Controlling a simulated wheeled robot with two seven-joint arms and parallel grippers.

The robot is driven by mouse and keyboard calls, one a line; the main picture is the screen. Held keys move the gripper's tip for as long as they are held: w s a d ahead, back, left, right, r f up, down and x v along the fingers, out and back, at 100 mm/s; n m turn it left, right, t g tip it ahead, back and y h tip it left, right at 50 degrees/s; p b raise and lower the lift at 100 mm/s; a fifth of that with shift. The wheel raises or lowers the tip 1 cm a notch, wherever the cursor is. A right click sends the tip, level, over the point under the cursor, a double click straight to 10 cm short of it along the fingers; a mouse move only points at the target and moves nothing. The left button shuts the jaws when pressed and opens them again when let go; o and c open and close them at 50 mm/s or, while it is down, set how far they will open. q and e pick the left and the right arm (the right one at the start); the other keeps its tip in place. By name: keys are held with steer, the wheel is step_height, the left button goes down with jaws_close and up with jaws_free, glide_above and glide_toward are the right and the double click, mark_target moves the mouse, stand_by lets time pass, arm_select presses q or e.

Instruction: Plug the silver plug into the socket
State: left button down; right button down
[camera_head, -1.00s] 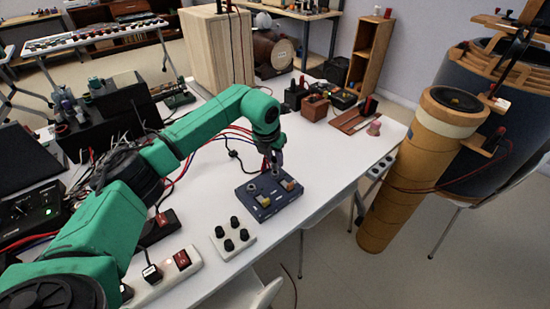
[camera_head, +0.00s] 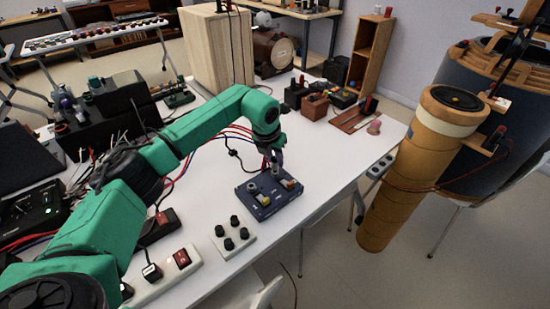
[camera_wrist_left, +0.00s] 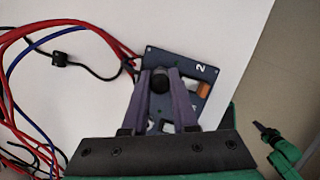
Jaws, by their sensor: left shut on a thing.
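My left gripper (camera_head: 276,162) points down over the dark blue socket box (camera_head: 283,206), at the box's far side. In the left wrist view its fingers (camera_wrist_left: 160,82) are shut on a small round thing with a dark top (camera_wrist_left: 160,84), over the box (camera_wrist_left: 208,72). In the head view a grey piece, likely the silver plug (camera_head: 277,173), shows just under the fingertips. I cannot tell whether it is seated in a socket. The box also bears a grey round piece (camera_head: 253,187) and an orange piece (camera_head: 290,185). A green arm part with a dark tip (camera_wrist_left: 265,129), likely my right gripper, shows at the right.
A white block with black knobs (camera_head: 233,236) and a white power strip (camera_head: 166,282) lie near the front. Red, blue and black cables (camera_wrist_left: 62,60) run left of the box. The white table (camera_head: 335,160) is clear right of the box.

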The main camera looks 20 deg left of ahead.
arm_select(q)
steer(key=shift+f+b, duration=0.6)
steer(key=shift+f, duration=0.3)
steer(key=c, duration=0.6)
jaws_free()
steer(key=shift+r, duration=0.15)
steer(key=shift+r+p, duration=2.7)
steer(key=shift+r, duration=0.95)
